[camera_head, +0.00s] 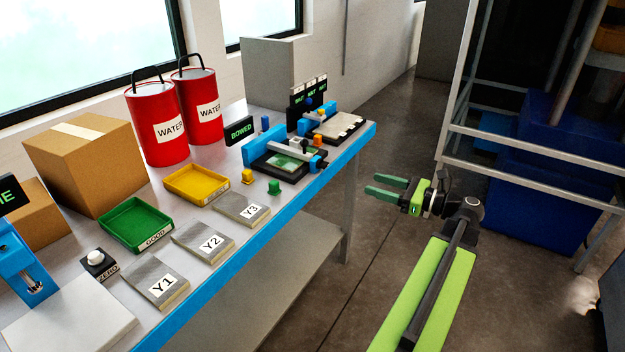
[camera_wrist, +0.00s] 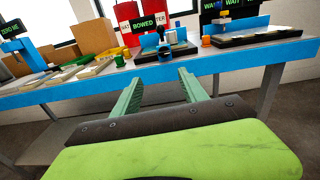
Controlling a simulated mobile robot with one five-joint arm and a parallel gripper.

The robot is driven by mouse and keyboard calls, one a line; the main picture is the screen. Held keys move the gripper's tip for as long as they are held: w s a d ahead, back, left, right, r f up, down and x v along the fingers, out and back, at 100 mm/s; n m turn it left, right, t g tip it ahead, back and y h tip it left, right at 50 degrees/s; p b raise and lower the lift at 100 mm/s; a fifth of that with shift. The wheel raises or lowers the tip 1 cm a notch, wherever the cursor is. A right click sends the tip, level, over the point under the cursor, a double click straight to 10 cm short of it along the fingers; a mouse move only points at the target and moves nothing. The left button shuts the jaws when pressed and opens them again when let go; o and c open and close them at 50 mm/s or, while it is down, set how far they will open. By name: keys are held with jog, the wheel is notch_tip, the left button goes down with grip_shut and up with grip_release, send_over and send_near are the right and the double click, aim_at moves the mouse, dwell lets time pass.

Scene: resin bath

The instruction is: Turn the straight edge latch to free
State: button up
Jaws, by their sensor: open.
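A fixture with a black base, blue end blocks and a grey bar (camera_head: 295,151) across it stands on the bench, beside a sign reading BOWED (camera_head: 239,130). A green-and-pale flat piece (camera_head: 284,163) lies under the bar. The fixture also shows in the wrist view (camera_wrist: 167,49), small and past my fingers. My gripper (camera_head: 370,186) is open and empty, off the bench's front edge, to the right of the fixture and apart from it.
The bench has a blue front edge (camera_head: 240,261). A second fixture (camera_head: 334,127) stands farther back. Small yellow (camera_head: 248,176) and green (camera_head: 274,187) blocks, trays, marked plates, boxes and red WATER drums (camera_head: 156,124) occupy the bench. A metal frame stands at right; floor between is clear.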

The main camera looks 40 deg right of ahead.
send_near(327, 165)
jog(key=shift+m, duration=0.3)
jog(key=x, duration=0.9)
jog(key=shift+w+a, duration=0.1)
jog(key=shift+w, duration=0.05)
grip_shut()
